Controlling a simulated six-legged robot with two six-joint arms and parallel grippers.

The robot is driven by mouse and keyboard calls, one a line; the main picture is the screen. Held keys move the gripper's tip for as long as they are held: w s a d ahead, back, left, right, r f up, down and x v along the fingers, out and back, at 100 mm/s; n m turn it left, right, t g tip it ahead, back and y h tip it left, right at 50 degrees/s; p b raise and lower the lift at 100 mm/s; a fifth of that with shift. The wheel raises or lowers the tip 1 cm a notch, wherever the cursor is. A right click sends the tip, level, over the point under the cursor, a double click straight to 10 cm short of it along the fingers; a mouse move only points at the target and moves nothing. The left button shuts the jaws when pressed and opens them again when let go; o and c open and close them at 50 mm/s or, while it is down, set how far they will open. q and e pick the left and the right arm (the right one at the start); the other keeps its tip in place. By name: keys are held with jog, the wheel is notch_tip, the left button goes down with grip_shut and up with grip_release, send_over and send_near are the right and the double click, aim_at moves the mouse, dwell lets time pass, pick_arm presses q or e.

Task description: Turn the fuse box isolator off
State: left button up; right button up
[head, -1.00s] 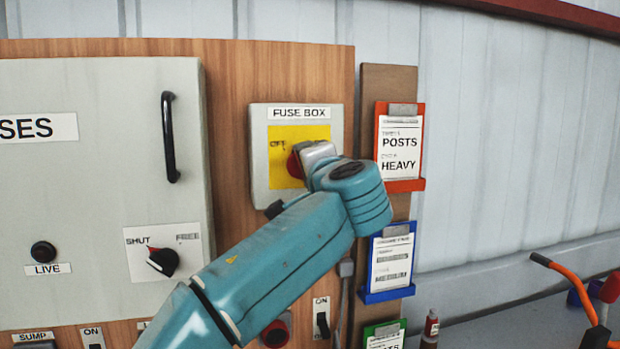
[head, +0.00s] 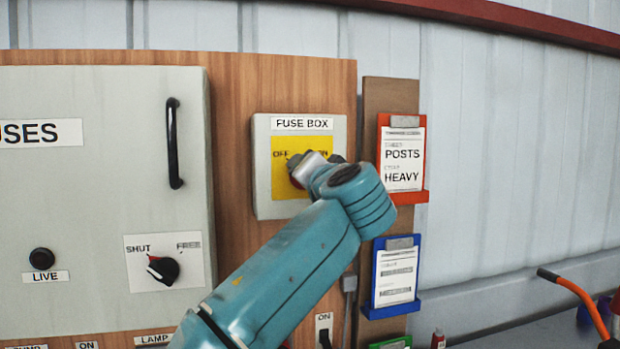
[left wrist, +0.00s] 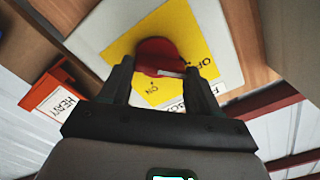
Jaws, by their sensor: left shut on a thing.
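The fuse box isolator (head: 262,178) is a pale box with a "FUSE BOX" label and a yellow plate marked OFF at left and ON at right. Its red knob (left wrist: 158,53) sits between the fingers of my left gripper (left wrist: 158,70) in the left wrist view, and the gripper is shut on it. A short white mark shows on the knob, on the side between the OFF and ON words. In the head view my left gripper (head: 308,168) covers most of the knob; only a red edge shows.
A grey cabinet (head: 100,110) with a black handle (head: 173,143) and a SHUT/FREE knob (head: 162,268) stands left of the box. A red clipboard holder (head: 424,170) and a blue one (head: 375,308) hang at right.

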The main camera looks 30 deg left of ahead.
pick_arm(q)
jog(key=shift+w+f, duration=0.1)
jog(key=shift+f, duration=0.1)
jog(key=o, duration=1.1)
jog(key=shift+d+r, duration=0.1)
jog(key=shift+r, duration=0.05)
jog(key=shift+c, duration=0.2)
jog(key=b+v, duration=0.4)
jog(key=v, duration=1.2)
jog(key=shift+s, duration=0.2)
jog(key=shift+d, duration=0.1)
